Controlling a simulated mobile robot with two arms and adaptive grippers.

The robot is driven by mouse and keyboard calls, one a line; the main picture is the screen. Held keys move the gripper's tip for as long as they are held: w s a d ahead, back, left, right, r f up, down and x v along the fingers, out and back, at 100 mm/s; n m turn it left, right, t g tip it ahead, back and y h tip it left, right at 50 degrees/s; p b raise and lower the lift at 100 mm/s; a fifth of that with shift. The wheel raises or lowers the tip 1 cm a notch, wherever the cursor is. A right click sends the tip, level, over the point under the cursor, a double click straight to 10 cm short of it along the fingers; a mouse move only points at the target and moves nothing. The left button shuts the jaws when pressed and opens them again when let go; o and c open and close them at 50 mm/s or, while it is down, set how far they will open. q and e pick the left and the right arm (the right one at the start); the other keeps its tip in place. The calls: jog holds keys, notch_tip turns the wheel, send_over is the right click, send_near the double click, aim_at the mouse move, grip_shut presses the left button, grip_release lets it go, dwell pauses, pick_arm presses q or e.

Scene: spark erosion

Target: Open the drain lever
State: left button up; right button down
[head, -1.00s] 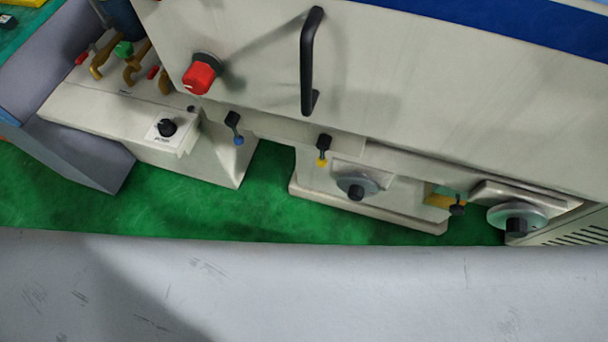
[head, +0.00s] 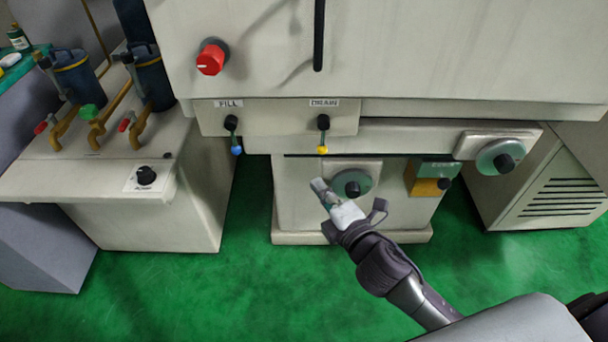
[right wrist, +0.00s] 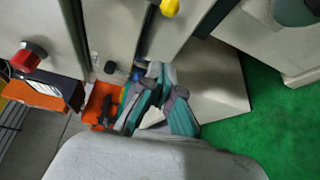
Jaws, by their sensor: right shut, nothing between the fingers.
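The drain lever (head: 323,136) hangs straight down from a black pivot on the machine's front panel, under a blurred label; its tip is yellow. The yellow tip (right wrist: 169,7) also shows at the top edge of the right wrist view. My right gripper (head: 320,188) is below the lever in the head view, apart from it, shut and empty. In the right wrist view its fingers (right wrist: 155,76) come together. My left gripper is not in view.
The FILL lever (head: 234,136), with a blue tip, hangs left of the drain lever. A red knob (head: 212,58) and a dark handle (head: 319,35) are above. A round dial (head: 352,184) is behind my gripper. Green floor (head: 240,285) lies open in front.

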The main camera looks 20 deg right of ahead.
aim_at(323, 136)
jog(key=r+p+x, duration=0.1)
jog(key=x, duration=0.9)
jog(key=shift+s+d+p, duration=0.15)
jog(key=shift+d+p, duration=0.05)
jog(key=shift+d, duration=0.75)
jog(key=shift+s+d+p, duration=0.15)
jog(key=shift+d+p, duration=0.05)
jog(key=shift+d, duration=0.75)
